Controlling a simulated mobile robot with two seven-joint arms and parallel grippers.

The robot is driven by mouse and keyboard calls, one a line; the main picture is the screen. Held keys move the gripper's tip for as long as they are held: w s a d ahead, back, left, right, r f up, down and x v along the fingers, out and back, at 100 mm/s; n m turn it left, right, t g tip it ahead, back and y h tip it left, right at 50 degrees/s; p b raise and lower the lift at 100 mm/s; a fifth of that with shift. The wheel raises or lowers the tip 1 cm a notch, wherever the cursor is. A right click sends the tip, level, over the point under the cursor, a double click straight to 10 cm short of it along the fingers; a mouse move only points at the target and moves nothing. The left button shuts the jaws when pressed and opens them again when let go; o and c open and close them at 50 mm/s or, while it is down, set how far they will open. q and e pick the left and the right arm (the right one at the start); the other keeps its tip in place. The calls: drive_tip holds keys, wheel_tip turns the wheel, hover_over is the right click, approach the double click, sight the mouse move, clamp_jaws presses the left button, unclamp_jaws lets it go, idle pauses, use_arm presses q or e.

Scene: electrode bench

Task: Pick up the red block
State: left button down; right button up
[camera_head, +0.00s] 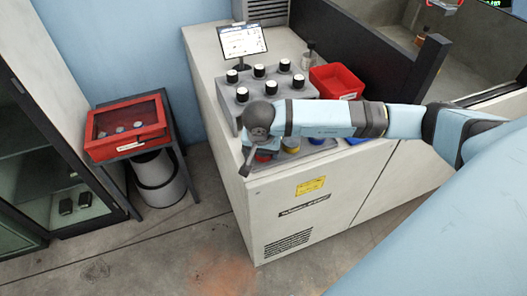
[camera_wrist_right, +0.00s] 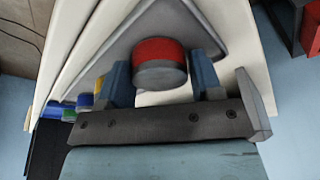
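A short round red block (camera_wrist_right: 159,52) with a grey end face shows in the right wrist view, on a grey tray (camera_wrist_right: 120,50). A bit of the red block (camera_head: 264,156) also shows in the head view, mostly hidden by my right gripper. My right gripper (camera_head: 257,150) is low over the front left corner of the bench. In the right wrist view its two blue fingers (camera_wrist_right: 162,82) stand apart, one on each side of the block, with gaps visible. Contact is not visible. My left gripper is not in view.
A yellow piece (camera_head: 291,146) and a blue piece (camera_head: 317,139) sit right of the red block. A grey rack (camera_head: 228,103) with several black-and-white knobs stands behind. A red bin (camera_head: 336,82) and a tablet screen (camera_head: 242,41) are farther back. A red case (camera_head: 126,127) stands left of the bench.

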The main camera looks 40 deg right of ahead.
drive_tip(key=c, duration=0.7)
drive_tip(key=shift+c, duration=0.5)
drive_tip(key=shift+r, duration=0.15)
